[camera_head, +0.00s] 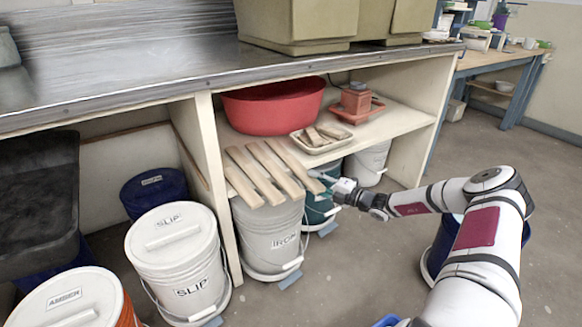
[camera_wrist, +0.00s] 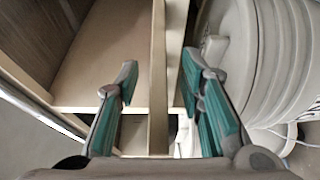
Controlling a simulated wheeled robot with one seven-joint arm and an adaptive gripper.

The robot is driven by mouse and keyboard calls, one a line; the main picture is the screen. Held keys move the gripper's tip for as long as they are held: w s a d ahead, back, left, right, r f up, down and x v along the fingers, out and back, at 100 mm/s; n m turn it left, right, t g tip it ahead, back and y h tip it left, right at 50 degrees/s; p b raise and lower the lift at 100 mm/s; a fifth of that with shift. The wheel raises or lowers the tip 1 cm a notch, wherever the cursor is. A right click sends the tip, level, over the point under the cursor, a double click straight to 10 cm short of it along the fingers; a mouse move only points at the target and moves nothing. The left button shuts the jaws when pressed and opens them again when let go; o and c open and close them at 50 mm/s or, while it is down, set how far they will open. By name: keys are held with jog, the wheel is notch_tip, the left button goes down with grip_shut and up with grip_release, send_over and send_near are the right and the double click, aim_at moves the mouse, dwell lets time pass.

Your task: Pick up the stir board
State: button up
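Several pale wooden stir boards (camera_head: 294,165) lie side by side at the front edge of the shelf, their near ends jutting out over the white bucket marked IRON. My gripper (camera_head: 325,178) is beside the near end of the rightmost board; contact is too small to tell. In the wrist view, my gripper (camera_wrist: 157,85) has its two teal-padded fingers spread apart. A pale, narrow strip runs between them, without visible contact with either pad. I cannot tell whether it is a board or part of the shelf frame.
The white IRON bucket (camera_head: 268,240) and a teal bucket (camera_head: 319,207) stand below the boards. A red basin (camera_head: 273,105) and a small tray (camera_head: 320,139) sit on the shelf (camera_head: 395,122). The metal tabletop (camera_head: 140,75) overhangs the shelf. Floor at right is partly open.

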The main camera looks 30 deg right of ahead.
jog(key=shift+w+a, duration=0.15)
jog(key=shift+w, duration=0.3)
grip_shut()
jog(key=shift+r, duration=0.2)
